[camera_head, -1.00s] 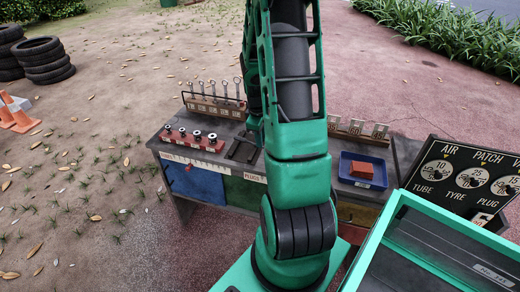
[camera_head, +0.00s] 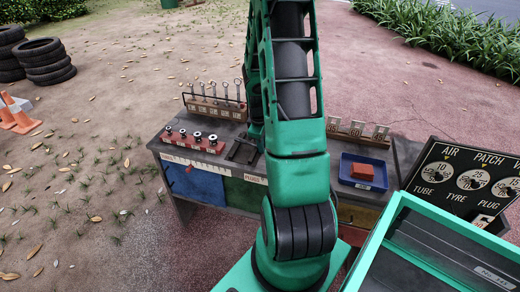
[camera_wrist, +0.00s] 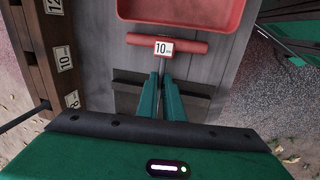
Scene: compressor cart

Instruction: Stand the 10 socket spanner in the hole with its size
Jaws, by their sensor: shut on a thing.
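The 10 socket spanner (camera_wrist: 190,46) has a red T-shaped handle with a "10 mm" tag and shows in the wrist view. My gripper (camera_wrist: 166,80) is shut on its thin shaft, just below the handle. The shaft's lower end is hidden. A wooden rack with size labels stands at the left of the wrist view; its "10" label (camera_wrist: 65,57) sits between "12" and "8". The holes are not clearly visible there. In the head view, a rack with pale size cards (camera_head: 356,128) stands at the bench's back right. My arm hides the gripper and spanner there.
A red tray (camera_wrist: 120,12) lies just beyond the handle. A dark rod (camera_wrist: 22,116) juts out at the left of the wrist view. The bench also holds a blue tray (camera_head: 378,184) with a red block, a red socket rack (camera_head: 193,143) and a spanner rack (camera_head: 216,107).

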